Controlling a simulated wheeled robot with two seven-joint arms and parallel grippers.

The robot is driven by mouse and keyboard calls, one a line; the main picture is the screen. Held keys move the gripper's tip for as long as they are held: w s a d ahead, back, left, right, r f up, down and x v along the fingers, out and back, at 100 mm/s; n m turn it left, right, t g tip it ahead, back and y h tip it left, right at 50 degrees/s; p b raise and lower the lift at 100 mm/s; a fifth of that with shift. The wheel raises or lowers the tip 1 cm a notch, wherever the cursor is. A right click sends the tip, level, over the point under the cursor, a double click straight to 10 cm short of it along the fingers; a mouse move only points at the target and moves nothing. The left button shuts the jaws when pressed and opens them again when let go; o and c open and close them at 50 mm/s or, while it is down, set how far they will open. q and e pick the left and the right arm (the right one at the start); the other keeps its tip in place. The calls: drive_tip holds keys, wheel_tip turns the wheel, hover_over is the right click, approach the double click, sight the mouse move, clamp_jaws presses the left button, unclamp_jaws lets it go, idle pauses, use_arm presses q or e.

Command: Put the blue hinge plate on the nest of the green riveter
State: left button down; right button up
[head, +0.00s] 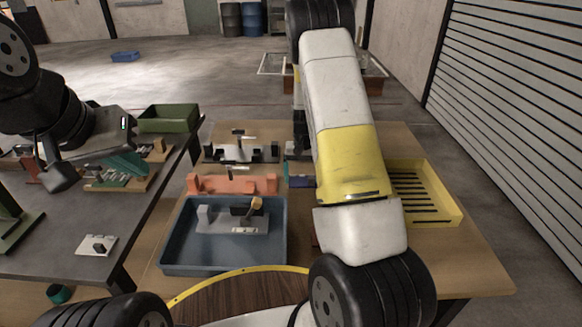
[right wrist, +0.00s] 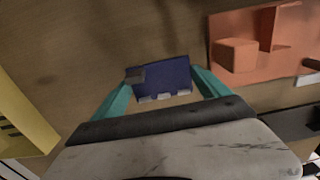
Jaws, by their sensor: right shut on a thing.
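The blue hinge plate (right wrist: 165,78) sits between the teal fingers of my right gripper (right wrist: 162,92), which is shut on it, at or just above the wooden table. Part of the plate shows beside my right arm in the head view (head: 300,182); the right gripper is mostly hidden there. My left gripper (head: 128,165) hangs over the grey table at left; one teal finger shows, and its opening is unclear. A dark green fixture (head: 14,222), possibly the green riveter, is cut off at the left edge. I cannot make out its nest.
An orange fixture (head: 235,185) stands left of the plate. A blue tray (head: 172,255) holds a grey fixture (head: 230,222). A yellow slotted tray (head: 440,200) is at right, a green bin (head: 168,118) at the back left. A gap separates the grey table (head: 60,258) from the wooden one.

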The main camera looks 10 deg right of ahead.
drive_tip(key=shift+f, duration=0.85)
drive_tip(key=o, duration=1.4)
drive_tip(key=shift+f, duration=0.15)
